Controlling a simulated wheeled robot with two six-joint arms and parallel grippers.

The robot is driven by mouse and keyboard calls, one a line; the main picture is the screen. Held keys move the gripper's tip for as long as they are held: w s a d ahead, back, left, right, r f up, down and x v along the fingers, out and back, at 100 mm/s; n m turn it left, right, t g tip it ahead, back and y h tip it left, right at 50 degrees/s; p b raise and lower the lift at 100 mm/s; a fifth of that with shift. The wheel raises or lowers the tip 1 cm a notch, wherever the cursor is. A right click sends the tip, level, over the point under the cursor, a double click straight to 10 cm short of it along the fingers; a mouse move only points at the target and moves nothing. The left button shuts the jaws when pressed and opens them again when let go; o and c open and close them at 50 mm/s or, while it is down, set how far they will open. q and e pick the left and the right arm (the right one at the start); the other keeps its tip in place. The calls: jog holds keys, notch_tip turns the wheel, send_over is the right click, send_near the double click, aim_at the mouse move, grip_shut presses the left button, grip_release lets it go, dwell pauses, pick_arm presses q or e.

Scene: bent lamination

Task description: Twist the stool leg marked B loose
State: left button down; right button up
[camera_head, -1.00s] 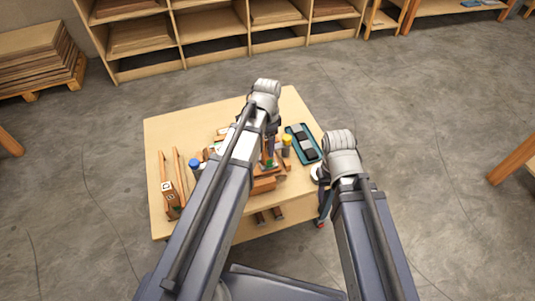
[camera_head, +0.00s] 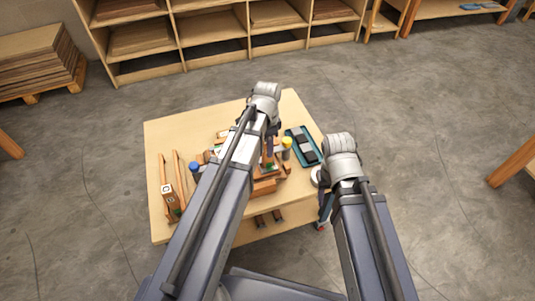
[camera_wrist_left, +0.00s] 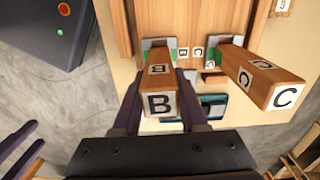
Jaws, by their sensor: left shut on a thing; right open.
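The stool leg marked B (camera_wrist_left: 160,93) is a square wooden post with a white end label, in the middle of the left wrist view. My left gripper (camera_wrist_left: 159,85) has a finger on each side of leg B and is shut on it. Leg B stands at a grey-green bracket on a wooden board (camera_wrist_left: 190,22). In the head view my left arm hides most of the stool parts, and the left gripper (camera_head: 268,140) is partly covered. My right gripper (camera_head: 322,212) hangs at the table's right front edge, apart from the stool parts, and is small here.
Leg C (camera_wrist_left: 262,76) stands to the right of leg B in its own bracket. The table (camera_head: 160,135) also holds a teal tray (camera_head: 317,157), a yellow-capped bottle (camera_head: 287,143), a blue-capped bottle (camera_head: 195,168) and a wooden frame (camera_head: 170,200). The table's far left is clear.

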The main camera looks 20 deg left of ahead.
pick_arm(q)
jog(key=n, duration=0.3)
jog(key=shift+n, duration=0.3)
dwell(0.3)
jog(key=shift+n, duration=1.8)
jog(key=shift+n, duration=1.8)
